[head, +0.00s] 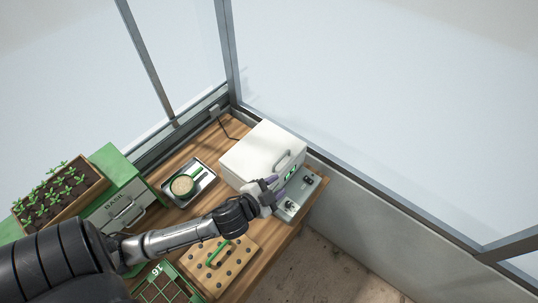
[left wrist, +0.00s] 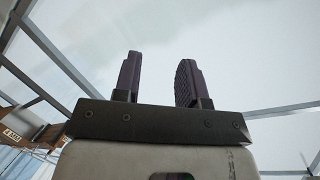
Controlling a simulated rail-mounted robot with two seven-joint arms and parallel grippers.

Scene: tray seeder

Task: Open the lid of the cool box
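The white cool box (head: 250,152) stands on the wooden bench in the head view, and its lid looks shut. A pale handle (head: 289,160) is on the side facing me, with a small green display below it. My left gripper (head: 277,182) is at the cool box's near side, just below and left of the handle. In the left wrist view its two dark fingers (left wrist: 158,80) stand apart with nothing between them. I cannot tell whether it touches the box. The cool box does not show in the wrist view. My right gripper is not in view.
A grey metal unit (head: 298,194) with dark knobs sits right of my gripper. A metal tray (head: 202,171) with a round bowl (head: 183,186) lies left of the cool box. A holed wooden board (head: 238,257) is nearer. Green drawers and a seedling tray (head: 96,185) stand left. Glass walls enclose the bench.

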